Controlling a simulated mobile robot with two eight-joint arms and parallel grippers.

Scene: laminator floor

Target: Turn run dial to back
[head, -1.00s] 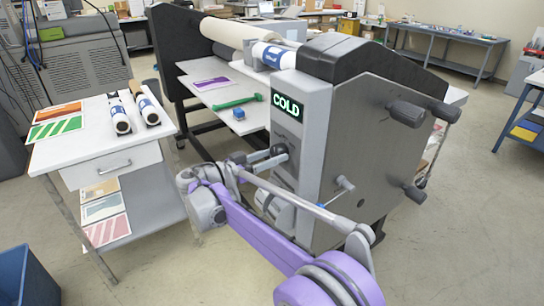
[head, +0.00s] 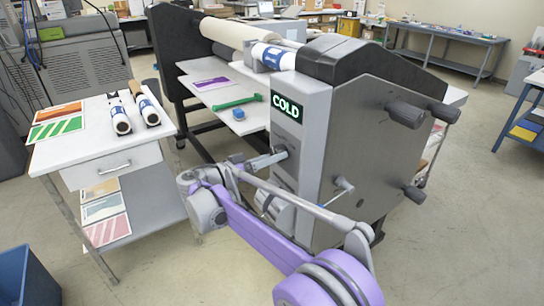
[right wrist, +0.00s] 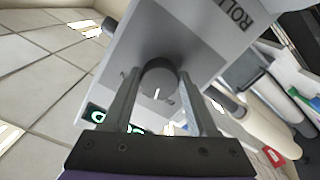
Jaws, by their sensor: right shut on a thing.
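The run dial is a dark grey round knob (right wrist: 158,76) with a short white mark, on the light grey control panel (right wrist: 205,45) of the laminator. In the right wrist view it sits between the two fingers of my right gripper (right wrist: 160,95), which is shut on it. In the head view my right gripper (head: 283,155) reaches the panel face below the lit green COLD display (head: 287,106) and largely hides the dial. Part of the green display (right wrist: 110,120) also shows in the right wrist view. My left gripper is out of view.
A crank handle (head: 343,186) and dark side knobs (head: 405,114) stick out of the laminator's side. A white side table (head: 90,140) with rolls and prints stands at left. A green tool (head: 233,104) and blue item (head: 239,114) lie on the feed table.

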